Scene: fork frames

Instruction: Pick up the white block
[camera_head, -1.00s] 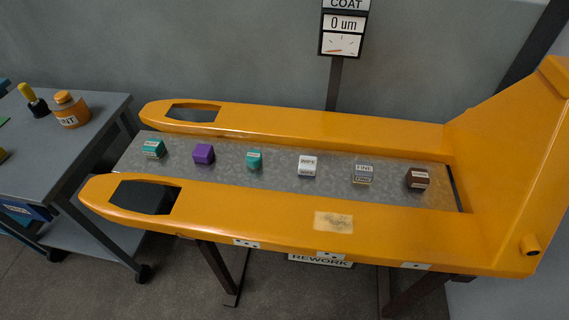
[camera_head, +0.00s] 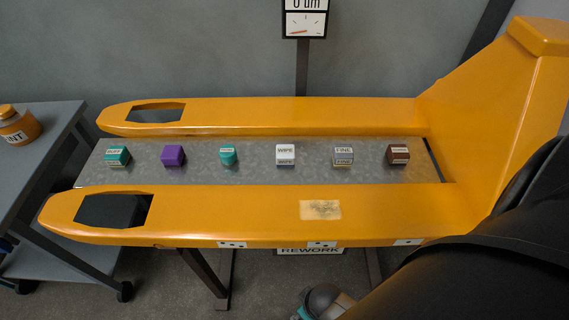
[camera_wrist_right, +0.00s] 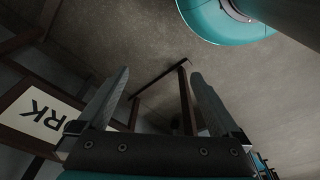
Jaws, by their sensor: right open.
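My right arm comes in at the lower right of the head view, below and in front of the near fork. My right gripper (camera_wrist_right: 158,95) shows in the right wrist view with its two fingers apart and nothing between them. The white block is not in the wrist view. My left gripper is in neither view.
The row also holds a teal block (camera_head: 117,155), a purple block (camera_head: 173,155), a teal block (camera_head: 228,155), a grey block (camera_head: 343,156) and a brown block (camera_head: 398,154). The near yellow fork (camera_head: 250,222) and far fork (camera_head: 300,111) flank them. A grey cart (camera_head: 45,150) stands left.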

